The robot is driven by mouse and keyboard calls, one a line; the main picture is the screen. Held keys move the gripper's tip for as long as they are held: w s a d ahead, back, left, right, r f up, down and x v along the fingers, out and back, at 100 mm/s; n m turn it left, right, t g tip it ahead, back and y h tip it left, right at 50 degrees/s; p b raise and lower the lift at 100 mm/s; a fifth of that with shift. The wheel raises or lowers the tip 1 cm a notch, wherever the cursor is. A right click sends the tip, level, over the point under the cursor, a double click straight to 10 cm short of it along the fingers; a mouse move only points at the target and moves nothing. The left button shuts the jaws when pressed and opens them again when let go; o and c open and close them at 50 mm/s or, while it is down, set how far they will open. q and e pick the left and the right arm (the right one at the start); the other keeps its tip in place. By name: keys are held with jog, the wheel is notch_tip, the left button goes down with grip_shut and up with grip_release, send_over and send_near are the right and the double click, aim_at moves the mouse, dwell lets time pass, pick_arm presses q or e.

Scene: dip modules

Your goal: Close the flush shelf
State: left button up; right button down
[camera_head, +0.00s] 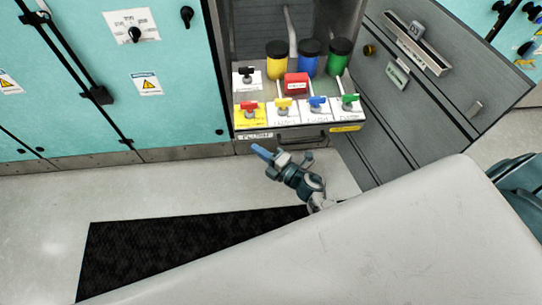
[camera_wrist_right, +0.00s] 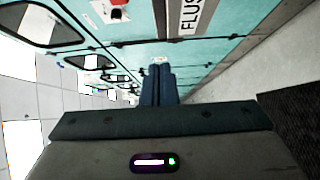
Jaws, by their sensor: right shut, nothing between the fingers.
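The flush shelf (camera_head: 260,146) is at the bottom of an open cabinet bay in the head view. Its front carries a "FLUSH" label (camera_head: 255,136) and a dark bar handle (camera_head: 303,139). How far the shelf stands out is hard to tell. My right gripper (camera_head: 262,152) is shut and empty, its blue fingers just in front of and below the label end of the shelf front. Contact cannot be told. The right wrist view shows the shut fingers (camera_wrist_right: 157,85) with part of the label (camera_wrist_right: 190,16) above them. My left gripper is not in view.
Yellow, blue and green containers (camera_head: 309,58) and several coloured valve handles (camera_head: 283,104) stand above the shelf front. A grey cabinet door (camera_head: 420,110) stands open on the right. Teal cabinets (camera_head: 95,90) line the left. A black floor mat (camera_head: 150,250) lies in front.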

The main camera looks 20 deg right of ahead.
aim_at(244, 130)
jog(key=w, duration=0.5)
jog(key=shift+w+d, duration=0.1)
jog(key=shift+w, duration=0.3)
